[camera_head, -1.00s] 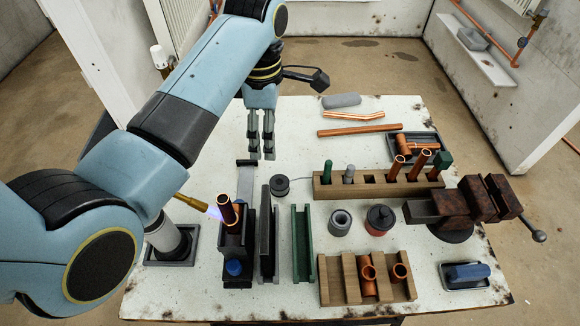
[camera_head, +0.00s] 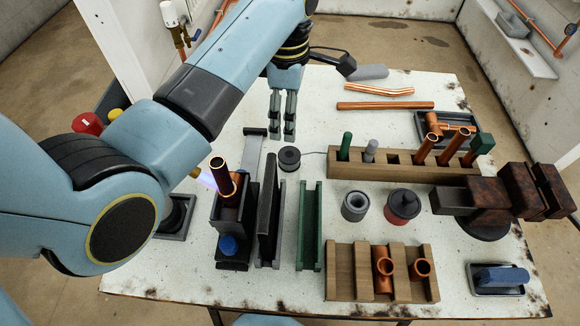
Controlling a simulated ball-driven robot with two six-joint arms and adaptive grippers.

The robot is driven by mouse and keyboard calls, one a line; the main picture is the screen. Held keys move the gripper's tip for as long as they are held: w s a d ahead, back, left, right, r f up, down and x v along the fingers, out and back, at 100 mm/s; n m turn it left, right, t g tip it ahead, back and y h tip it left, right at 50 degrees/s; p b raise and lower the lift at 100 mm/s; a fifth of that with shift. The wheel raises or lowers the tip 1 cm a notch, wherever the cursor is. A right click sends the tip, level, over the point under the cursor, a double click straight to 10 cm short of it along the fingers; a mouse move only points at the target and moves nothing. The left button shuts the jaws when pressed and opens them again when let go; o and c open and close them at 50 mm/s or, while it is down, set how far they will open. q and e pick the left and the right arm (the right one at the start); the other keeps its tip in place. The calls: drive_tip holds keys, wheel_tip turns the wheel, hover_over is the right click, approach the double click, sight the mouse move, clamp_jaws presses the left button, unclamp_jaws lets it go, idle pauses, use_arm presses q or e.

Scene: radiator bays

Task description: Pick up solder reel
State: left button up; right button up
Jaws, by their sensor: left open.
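The solder reel (camera_head: 289,158) is a small dark spool lying on the white bench top, with a thin wire trailing from it to the right. My left gripper (camera_head: 282,134) points down with its two fingers a small gap apart and nothing between them. In the picture, its fingertips are just above and behind the reel, apart from it. The gripper's height over the bench is hard to tell. My right gripper is not in view.
A wooden rack (camera_head: 378,169) with copper pipes stands right of the reel. A green channel (camera_head: 310,226) and dark channel (camera_head: 268,225) stand in front. A torch flame (camera_head: 207,180) burns at an upright copper pipe (camera_head: 219,172). A rusty vise (camera_head: 490,200) is at the right.

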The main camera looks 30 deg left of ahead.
sight(289, 154)
use_arm(q)
drive_tip(key=f+b, duration=0.1)
drive_tip(key=f, duration=1.1)
drive_tip(key=shift+d+f, duration=0.2)
drive_tip(key=c, duration=1.5)
